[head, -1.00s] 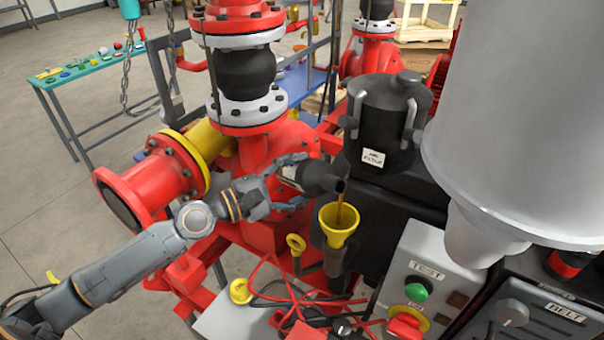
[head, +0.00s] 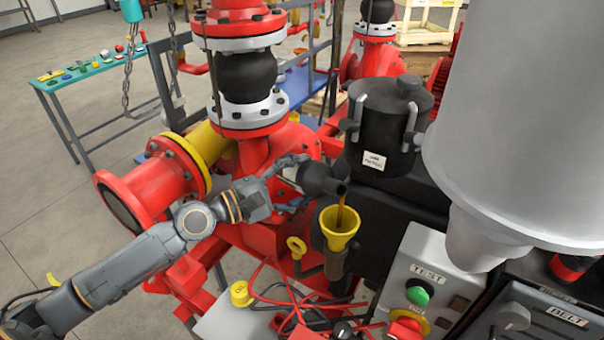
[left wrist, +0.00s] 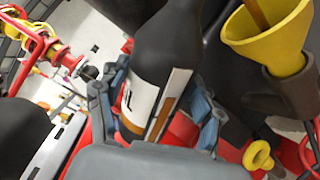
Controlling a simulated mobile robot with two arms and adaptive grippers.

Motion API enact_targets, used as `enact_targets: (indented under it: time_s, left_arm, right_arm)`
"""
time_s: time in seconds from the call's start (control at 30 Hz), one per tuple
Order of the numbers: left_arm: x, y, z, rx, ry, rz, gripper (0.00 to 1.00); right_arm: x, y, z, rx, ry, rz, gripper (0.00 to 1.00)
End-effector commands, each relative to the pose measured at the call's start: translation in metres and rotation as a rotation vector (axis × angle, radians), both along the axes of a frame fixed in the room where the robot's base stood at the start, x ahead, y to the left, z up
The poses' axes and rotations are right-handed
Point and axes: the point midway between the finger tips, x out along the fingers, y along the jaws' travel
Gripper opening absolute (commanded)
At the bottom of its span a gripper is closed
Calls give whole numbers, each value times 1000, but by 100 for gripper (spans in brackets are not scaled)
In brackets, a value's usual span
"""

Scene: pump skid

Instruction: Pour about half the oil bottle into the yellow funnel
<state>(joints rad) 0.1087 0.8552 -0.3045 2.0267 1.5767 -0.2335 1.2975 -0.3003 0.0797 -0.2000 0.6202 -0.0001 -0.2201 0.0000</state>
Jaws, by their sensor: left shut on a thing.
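My left gripper (head: 283,188) is shut on the dark oil bottle (head: 322,181), which is tipped with its mouth to the right. A brown stream of oil (head: 341,211) runs from the mouth into the yellow funnel (head: 339,229) just below. In the left wrist view the bottle (left wrist: 163,62) stands between the fingers (left wrist: 160,112), with a white label and a brown strip along its side. The funnel (left wrist: 268,40) is at upper right there, with the stream entering it. The funnel sits upright in a dark filler neck. My right gripper does not show.
A black air filter canister (head: 386,125) stands behind the funnel. A grey control box (head: 420,275) with a green button is at lower right. A yellow oil cap (head: 241,293) and red and black cables lie in front. Red pump flanges (head: 150,190) stand left.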

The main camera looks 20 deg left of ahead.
Motion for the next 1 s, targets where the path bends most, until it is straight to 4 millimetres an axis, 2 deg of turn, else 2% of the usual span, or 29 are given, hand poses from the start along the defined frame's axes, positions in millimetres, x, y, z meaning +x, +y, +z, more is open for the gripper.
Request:
enact_targets:
  time_s: [1.0]
  left_arm:
    - [1,1,5,33,-33,1,26]
  right_arm:
    - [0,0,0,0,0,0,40]
